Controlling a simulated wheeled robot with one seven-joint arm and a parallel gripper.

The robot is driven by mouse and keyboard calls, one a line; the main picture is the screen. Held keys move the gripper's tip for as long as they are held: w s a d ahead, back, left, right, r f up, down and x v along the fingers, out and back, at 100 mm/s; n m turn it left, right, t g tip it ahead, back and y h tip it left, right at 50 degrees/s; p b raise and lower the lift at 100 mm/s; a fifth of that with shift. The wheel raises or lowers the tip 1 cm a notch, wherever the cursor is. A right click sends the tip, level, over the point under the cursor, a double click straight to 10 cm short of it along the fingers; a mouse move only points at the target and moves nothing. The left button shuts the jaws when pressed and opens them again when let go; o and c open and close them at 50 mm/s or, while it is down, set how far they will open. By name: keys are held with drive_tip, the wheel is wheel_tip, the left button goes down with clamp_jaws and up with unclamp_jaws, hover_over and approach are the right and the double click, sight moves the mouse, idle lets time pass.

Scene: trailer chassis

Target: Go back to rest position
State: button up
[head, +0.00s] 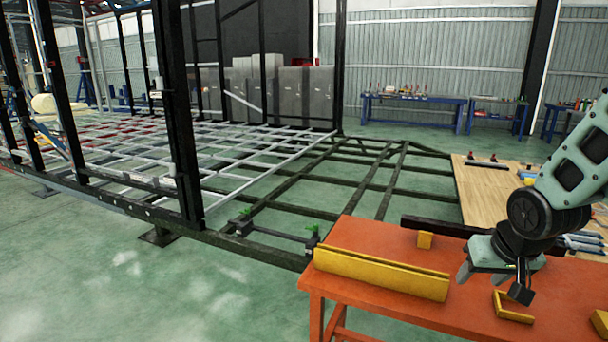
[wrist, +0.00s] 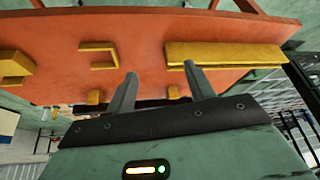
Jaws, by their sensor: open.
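My gripper (head: 493,283) hangs from my arm over the orange table at the lower right of the head view. In the wrist view my gripper (wrist: 158,82) shows two grey fingers apart with nothing between them. The orange table (head: 345,235) carries a long yellow beam (head: 381,273), which lies left of my gripper. The wrist view also shows the long beam (wrist: 225,55) and the bracket (wrist: 99,54).
Another yellow piece (head: 600,322) is at the right edge. A wooden-topped table (head: 485,195) with tools stands behind the orange one. The black trailer frame (head: 270,205) fills the left and middle. Blue workbenches (head: 412,100) line the back wall. The green floor (head: 150,290) at lower left is clear.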

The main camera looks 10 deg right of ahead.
drive_tip(key=s+a+f+n+g+y+b, duration=0.15)
drive_tip(key=s+a+n+b, duration=0.25)
drive_tip(key=s+a, duration=0.4)
drive_tip(key=s+a+f+n+g+b, duration=0.25)
drive_tip(key=s+a, duration=0.25)
drive_tip(key=a, duration=0.4)
drive_tip(key=s+a+f+n+g+b, duration=0.1)
drive_tip(key=s+a+f+n+b, duration=0.25)
drive_tip(key=s+a, duration=0.45)
wheel_tip(320, 180, up, 13)
drive_tip(key=w+p, duration=0.1)
drive_tip(key=p, duration=1.2)
drive_tip(key=shift+w+a+r, duration=0.2)
drive_tip(key=shift+w, duration=0.1)
